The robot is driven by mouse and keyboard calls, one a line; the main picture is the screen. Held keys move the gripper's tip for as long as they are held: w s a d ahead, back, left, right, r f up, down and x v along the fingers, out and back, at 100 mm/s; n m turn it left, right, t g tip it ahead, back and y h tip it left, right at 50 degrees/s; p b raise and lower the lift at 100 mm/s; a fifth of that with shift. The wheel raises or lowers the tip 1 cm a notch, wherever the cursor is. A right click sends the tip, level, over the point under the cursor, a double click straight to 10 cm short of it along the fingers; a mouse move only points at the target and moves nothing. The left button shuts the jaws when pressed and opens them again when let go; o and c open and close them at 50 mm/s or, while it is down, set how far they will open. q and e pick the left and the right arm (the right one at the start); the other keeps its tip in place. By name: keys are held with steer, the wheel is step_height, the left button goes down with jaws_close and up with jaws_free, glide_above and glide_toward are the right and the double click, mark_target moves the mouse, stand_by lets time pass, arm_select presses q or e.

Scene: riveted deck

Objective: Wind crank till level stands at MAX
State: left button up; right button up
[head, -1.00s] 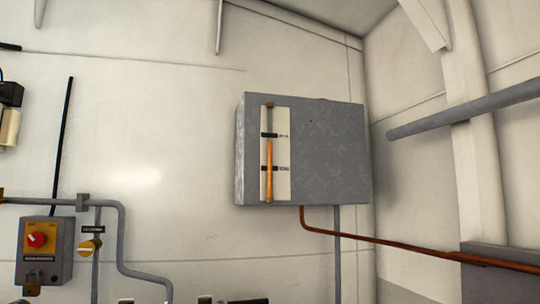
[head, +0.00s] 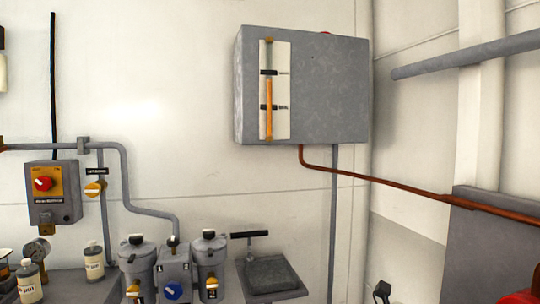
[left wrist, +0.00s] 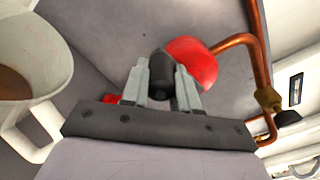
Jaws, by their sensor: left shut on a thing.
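The level gauge (head: 274,90) is a pale upright strip on the grey tank box (head: 330,90) on the wall in the head view. Its orange column (head: 269,108) ends a little below the upper dark mark (head: 268,72) and well above the lower mark (head: 268,107); the mark labels are too small to read. In the left wrist view my left gripper (left wrist: 162,82) is shut on a black handle (left wrist: 160,64), apparently the crank's. A red rounded part (left wrist: 192,60) is just behind it. The rest of the crank is hidden. My right gripper is in neither view.
A copper pipe (head: 400,184) runs from the tank to the right. A copper pipe (left wrist: 260,50) passes close to my left gripper, with a white container (left wrist: 35,55) opposite.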

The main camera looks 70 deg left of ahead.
arm_select(q)
steer(key=shift+w+a+r+p, duration=0.1)
steer(key=shift+a+r+p, duration=0.15)
steer(key=shift+r, duration=0.25)
steer(key=shift+a+r+p, duration=0.2)
steer(key=shift+r, duration=0.25)
steer(key=r+p, duration=0.1)
steer(key=r, duration=0.1)
steer(key=r+p, duration=0.1)
steer(key=shift+d+r, duration=0.35)
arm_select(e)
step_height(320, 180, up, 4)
arm_select(q)
steer(key=shift+d+r, duration=0.25)
steer(key=shift+r, duration=0.15)
steer(key=d+r, duration=0.3)
steer(key=d, duration=0.5)
steer(key=shift+s+d+f+b, duration=0.8)
steer(key=shift+d+f+b, duration=0.85)
steer(key=shift+d+f, duration=1.9)
steer(key=w+a+f+b, duration=0.1)
steer(key=a+f+b, duration=0.4)
steer(key=a+f, duration=0.3)
steer(key=shift+a+b, duration=0.35)
steer(key=shift+a, duration=1)
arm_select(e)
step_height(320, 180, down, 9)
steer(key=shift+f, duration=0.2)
